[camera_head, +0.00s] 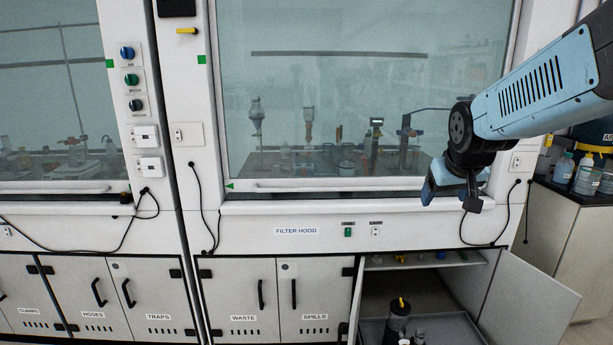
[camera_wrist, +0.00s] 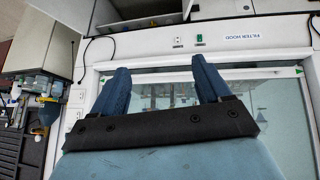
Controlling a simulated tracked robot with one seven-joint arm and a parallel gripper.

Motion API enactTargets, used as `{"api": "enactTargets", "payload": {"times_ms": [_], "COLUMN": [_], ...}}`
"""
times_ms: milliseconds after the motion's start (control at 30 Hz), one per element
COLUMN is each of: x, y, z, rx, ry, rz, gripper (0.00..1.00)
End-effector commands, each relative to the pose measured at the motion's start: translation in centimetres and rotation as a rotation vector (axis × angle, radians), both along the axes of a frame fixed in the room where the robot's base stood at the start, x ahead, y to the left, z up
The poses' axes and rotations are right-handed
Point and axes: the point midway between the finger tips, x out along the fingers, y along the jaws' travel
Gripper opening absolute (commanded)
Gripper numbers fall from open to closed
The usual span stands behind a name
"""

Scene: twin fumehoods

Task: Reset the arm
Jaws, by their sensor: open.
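My gripper (camera_head: 449,195) hangs at the end of my light-blue arm at the right of the head view. It is in front of the lower right part of the filter hood's glass sash (camera_head: 340,90). In the wrist view, which is upside down, its two blue fingers (camera_wrist: 161,72) stand apart with nothing between them. Behind them are the hood's front ledge and glass. The gripper appears to touch nothing.
Below the hood, a cabinet door (camera_head: 525,300) stands open at the right. Inside, a dark bottle (camera_head: 397,322) with a yellow top stands on a grey tray (camera_head: 450,328). A side bench (camera_head: 570,193) with bottles is at far right. Black cables (camera_head: 513,215) hang along the hood front.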

Motion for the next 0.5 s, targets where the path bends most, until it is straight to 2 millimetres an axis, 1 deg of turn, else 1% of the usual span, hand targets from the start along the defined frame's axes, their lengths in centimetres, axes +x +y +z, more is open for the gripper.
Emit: {"api": "enactTargets", "payload": {"times_ms": [33, 300, 400, 500], "x": [-1.7, -10.1, -12.8, -14.9], "y": [0.7, 3.7, 4.5, 5.1], "z": [0.5, 1.1, 1.0, 0.7], "rx": [0.010, 0.076, 0.097, 0.115], "ry": [0.004, 0.063, 0.084, 0.103], "rz": [0.003, 0.007, 0.011, 0.017], "gripper": [0.77, 0.77, 0.77, 0.77]}}
